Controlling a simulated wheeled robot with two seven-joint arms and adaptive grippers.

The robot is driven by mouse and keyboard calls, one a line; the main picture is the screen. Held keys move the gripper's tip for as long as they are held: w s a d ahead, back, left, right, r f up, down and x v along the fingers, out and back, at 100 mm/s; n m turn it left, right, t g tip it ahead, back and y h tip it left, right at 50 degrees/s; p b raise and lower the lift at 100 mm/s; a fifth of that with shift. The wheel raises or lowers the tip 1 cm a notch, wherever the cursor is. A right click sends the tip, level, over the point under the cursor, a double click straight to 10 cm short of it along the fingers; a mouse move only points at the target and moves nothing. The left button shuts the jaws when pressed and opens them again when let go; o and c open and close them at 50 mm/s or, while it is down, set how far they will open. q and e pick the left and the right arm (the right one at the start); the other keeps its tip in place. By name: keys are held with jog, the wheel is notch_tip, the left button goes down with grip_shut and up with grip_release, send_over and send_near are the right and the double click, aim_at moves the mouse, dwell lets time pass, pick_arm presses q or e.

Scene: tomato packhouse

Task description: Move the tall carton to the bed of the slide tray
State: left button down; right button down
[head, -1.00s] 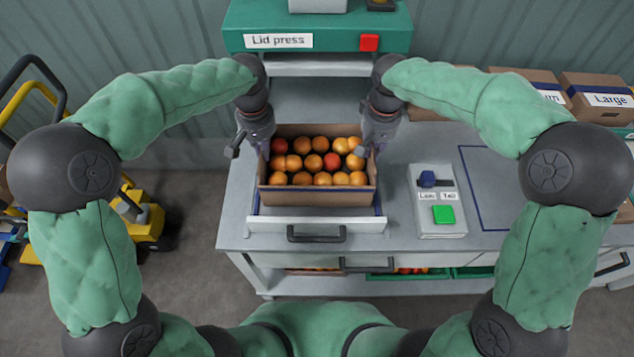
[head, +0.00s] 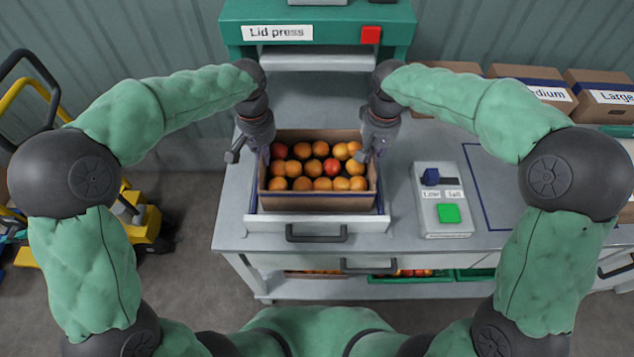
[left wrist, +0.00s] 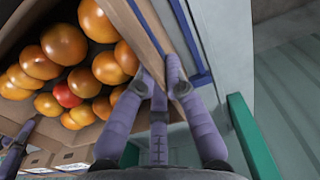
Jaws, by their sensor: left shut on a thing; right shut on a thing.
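The tall carton (head: 318,203) is an open brown box full of orange and red tomatoes. It is upright at the slide tray (head: 262,227), a pale drawer with a dark front handle, under the lid press. Its front wall stands just behind the tray's front edge; I cannot tell whether its base rests on the bed. My left gripper (head: 262,155) is shut on the carton's left wall. In the left wrist view, the left gripper's fingers (left wrist: 160,72) straddle the carton wall (left wrist: 141,33). My right gripper (head: 368,155) is shut on the right wall. The bed is mostly hidden beneath the carton.
The green lid press (head: 330,35) stands behind the carton. A control box (head: 441,205) with a blue lever and green button sits to the right, beside a blue-outlined bare area (head: 490,190). Labelled cartons (head: 600,97) stand at the back right. A yellow cart (head: 148,225) is at left.

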pick_arm(q)
jog(key=shift+f+b, duration=0.3)
jog(key=shift+f, duration=0.05)
pick_arm(e)
jog(key=shift+f, duration=0.4)
pick_arm(q)
jog(key=c, duration=1.3)
grip_release()
pick_arm(e)
jog(key=c, duration=1.3)
grip_release()
pick_arm(q)
notch_tip(320, 180, up, 12)
pick_arm(e)
notch_tip(320, 180, up, 12)
pick_arm(q)
jog(key=shift+f, duration=0.1)
